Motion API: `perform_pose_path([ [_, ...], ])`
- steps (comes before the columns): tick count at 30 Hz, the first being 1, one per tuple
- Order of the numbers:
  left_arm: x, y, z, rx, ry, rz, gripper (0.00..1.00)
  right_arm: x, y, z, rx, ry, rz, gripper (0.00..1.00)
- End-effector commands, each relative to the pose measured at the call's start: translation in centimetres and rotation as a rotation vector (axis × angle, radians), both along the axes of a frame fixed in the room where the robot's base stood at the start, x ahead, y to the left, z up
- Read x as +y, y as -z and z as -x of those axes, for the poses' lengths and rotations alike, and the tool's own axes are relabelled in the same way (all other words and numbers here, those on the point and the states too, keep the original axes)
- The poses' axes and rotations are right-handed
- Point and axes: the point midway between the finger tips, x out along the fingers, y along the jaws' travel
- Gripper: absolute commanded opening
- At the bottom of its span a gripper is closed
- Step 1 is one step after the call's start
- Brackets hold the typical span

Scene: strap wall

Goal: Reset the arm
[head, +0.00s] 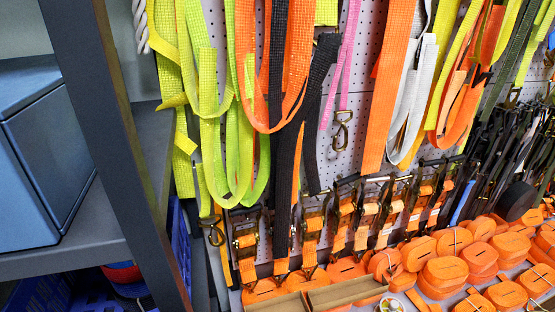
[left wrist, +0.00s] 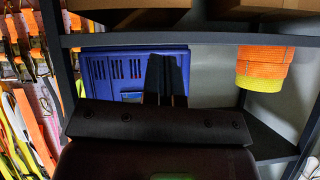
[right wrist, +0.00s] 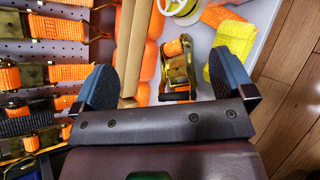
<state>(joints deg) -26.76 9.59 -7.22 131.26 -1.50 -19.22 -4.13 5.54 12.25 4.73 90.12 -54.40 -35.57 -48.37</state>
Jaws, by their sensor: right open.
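In the left wrist view my left gripper (left wrist: 166,60) has its two dark fingers together, with nothing visible between them. It is in front of a blue plastic crate (left wrist: 112,75) inside a dark shelf frame (left wrist: 210,39). In the right wrist view my right gripper (right wrist: 163,62) has its fingers wide apart and holds nothing. Beyond its open fingers are long brown cardboard strips (right wrist: 132,45) and a metal ratchet buckle with orange strap (right wrist: 177,68); I cannot tell the distance. Neither arm shows in the head view.
Coloured straps (head: 380,90) hang on a pegboard wall (head: 360,130), above a row of ratchet buckles (head: 310,225). Several orange strap rolls (head: 445,272) cover the surface below. A dark shelf post (head: 110,130) and a blue-grey box (head: 45,150) stand at left. Wooden floor (right wrist: 295,80) shows at right.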

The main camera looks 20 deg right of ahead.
Motion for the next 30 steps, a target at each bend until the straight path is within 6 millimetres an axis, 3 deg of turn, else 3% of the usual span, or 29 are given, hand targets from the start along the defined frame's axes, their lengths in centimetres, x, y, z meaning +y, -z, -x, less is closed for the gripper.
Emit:
perform_pose_path([
  [1,0.1,-2.2,-0.7,-0.037,-0.008,0.005,0.00,1.1,-3.5,0.0,-0.091,0.034,-0.111,1.00],
  [9,0.5,-5.4,-0.4,-0.046,-0.048,0.037,0.00,7.7,-11.6,5.6,-0.381,0.261,-0.753,1.00],
  [18,0.8,-7.8,0.5,-0.021,-0.088,0.070,0.00,14.8,-20.8,11.8,-0.577,0.569,-1.422,1.00],
  [24,0.8,-7.9,1.1,0.002,-0.101,0.081,0.00,16.9,-23.5,14.0,-0.614,0.698,-1.633,1.00],
  [30,0.8,-7.7,1.3,0.006,-0.102,0.082,0.00,17.1,-23.7,14.2,-0.617,0.714,-1.655,1.00],
])
